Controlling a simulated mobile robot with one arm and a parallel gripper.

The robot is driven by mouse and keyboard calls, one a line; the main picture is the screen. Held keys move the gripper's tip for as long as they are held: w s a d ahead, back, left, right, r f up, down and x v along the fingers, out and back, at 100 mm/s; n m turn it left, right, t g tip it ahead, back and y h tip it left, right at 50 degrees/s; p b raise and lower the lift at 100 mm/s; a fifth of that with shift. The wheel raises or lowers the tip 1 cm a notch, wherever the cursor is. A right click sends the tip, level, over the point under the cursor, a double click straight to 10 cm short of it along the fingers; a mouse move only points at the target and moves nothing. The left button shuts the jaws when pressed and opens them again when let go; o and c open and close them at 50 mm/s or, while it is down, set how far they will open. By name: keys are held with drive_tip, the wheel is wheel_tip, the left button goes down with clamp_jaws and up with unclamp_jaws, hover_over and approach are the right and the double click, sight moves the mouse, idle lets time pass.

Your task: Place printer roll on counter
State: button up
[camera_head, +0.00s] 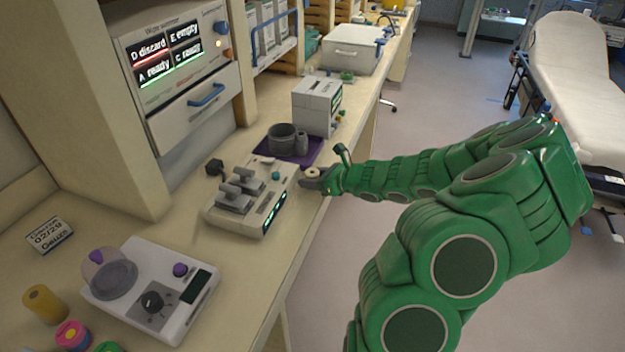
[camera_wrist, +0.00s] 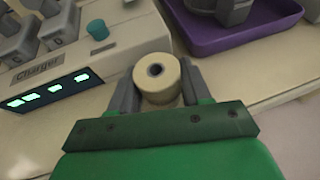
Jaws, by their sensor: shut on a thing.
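The printer roll (camera_wrist: 157,78) is a small cream cylinder with a dark hollow core. My gripper (camera_wrist: 158,88) is shut on it, with one grey finger on each side. In the head view the roll (camera_head: 312,173) shows at the tip of my green arm, at the counter's front edge beside the charger. The counter (camera_head: 185,225) is a long beige worktop. I cannot tell whether the roll touches the counter or is held just above it.
The white charger (camera_head: 250,203) stands left of my gripper. A purple tray (camera_head: 310,157) with grey cups lies behind it, near a white box-shaped device (camera_head: 317,105). A white device with a dial (camera_head: 150,290) is nearer. A stretcher (camera_head: 575,75) stands at right.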

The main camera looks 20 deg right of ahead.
drive_tip(key=shift+f, duration=0.3)
drive_tip(key=shift+f, duration=0.2)
drive_tip(key=o, duration=1.1)
drive_tip(key=shift+c, duration=0.2)
